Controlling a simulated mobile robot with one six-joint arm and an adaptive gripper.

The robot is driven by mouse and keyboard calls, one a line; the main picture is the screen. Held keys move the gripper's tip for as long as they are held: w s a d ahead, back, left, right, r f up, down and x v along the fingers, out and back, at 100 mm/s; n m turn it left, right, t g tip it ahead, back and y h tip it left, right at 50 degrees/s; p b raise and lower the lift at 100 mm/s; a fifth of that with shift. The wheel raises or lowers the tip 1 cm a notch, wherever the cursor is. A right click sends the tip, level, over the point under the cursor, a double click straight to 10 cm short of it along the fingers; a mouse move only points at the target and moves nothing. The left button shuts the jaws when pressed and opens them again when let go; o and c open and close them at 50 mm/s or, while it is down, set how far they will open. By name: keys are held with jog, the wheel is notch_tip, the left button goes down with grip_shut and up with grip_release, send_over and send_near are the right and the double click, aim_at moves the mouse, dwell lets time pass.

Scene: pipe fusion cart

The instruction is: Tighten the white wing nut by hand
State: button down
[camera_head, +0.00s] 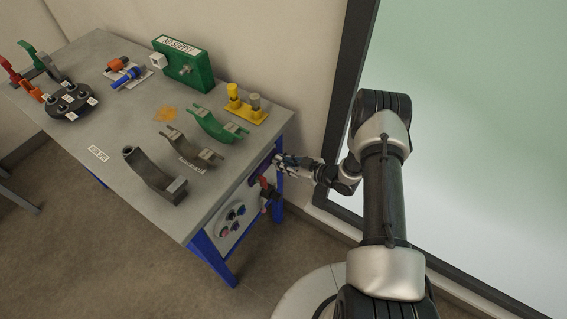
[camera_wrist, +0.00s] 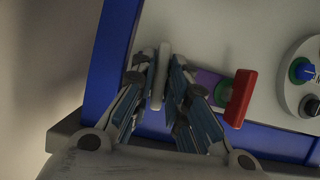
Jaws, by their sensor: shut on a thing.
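The white wing nut (camera_wrist: 161,72) shows in the wrist view as a pale, narrow upright piece between my fingertips, in front of the cart's end panel. My gripper (camera_wrist: 160,85) is shut on it, with one blue-padded finger on each side. In the head view my gripper (camera_head: 281,164) is at the right end of the cart, just below the tabletop edge. The wing nut cannot be made out there. How the nut sits on its thread is hidden.
A red handle (camera_wrist: 240,98) with a purple part sticks out close to the right of my fingers. A round panel with coloured knobs (camera_head: 232,216) is further along. The blue cart frame (camera_wrist: 107,60) borders the panel. Clamps and a green box (camera_head: 182,64) stand on the tabletop (camera_head: 125,185).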

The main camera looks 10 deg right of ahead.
jog(key=c, duration=1.7)
grip_release()
jog(key=v, duration=1.2)
